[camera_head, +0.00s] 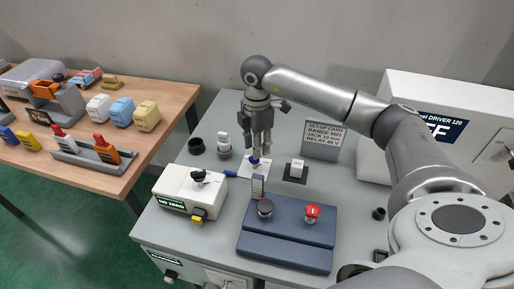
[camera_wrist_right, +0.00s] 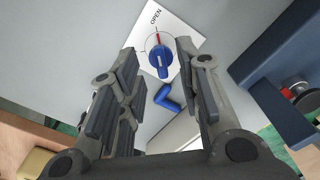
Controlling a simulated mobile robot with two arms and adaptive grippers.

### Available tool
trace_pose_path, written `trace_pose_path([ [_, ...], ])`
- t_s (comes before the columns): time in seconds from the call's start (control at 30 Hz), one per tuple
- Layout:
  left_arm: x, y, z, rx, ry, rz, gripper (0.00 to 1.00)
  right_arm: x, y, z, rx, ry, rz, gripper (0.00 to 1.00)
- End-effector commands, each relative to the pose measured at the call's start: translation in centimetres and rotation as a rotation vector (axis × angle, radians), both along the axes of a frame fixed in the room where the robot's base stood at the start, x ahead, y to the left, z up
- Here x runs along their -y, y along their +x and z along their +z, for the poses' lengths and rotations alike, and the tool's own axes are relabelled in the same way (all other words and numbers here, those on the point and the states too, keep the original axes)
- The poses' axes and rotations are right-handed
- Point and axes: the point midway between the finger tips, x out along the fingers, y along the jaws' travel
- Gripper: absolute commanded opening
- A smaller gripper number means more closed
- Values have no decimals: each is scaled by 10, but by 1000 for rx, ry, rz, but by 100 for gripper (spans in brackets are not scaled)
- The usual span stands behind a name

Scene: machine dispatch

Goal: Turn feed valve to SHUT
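The feed valve is a blue knob (camera_wrist_right: 160,62) on a white plate (camera_wrist_right: 178,25) marked OPEN. Its red mark points up toward the OPEN word. In the head view, the blue knob (camera_head: 254,161) sits on the bench below my right gripper (camera_head: 258,146). In the right wrist view, the right gripper (camera_wrist_right: 156,56) is open, with its two fingers apart and the knob seen between their tips. I see no contact with the knob. The SHUT marking is not readable. My left gripper is not in view.
A blue L-shaped piece (camera_wrist_right: 168,98) lies beside the plate. A dark blue console (camera_head: 288,225) with a red button stands in front, a white box (camera_head: 190,190) at left, a sign (camera_head: 322,139) behind. A wooden table (camera_head: 120,163) holds several parts.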

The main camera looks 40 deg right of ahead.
Motion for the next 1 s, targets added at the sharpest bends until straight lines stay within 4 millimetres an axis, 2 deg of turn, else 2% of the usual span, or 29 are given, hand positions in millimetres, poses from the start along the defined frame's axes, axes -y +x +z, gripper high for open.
trace_pose_path([
  [0.1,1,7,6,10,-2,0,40,0,0,-16,-2,-1,1,32],
  [0.23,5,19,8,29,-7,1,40,0,0,-27,-1,0,1,32],
  [0.37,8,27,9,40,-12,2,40,0,0,-31,1,0,1,32],
  [0.57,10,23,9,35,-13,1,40,0,0,-32,1,0,1,32],
  [0.83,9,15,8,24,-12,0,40,0,0,-32,1,0,2,0],
  [1.0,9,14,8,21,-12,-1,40,0,0,-32,1,0,2,0],
])
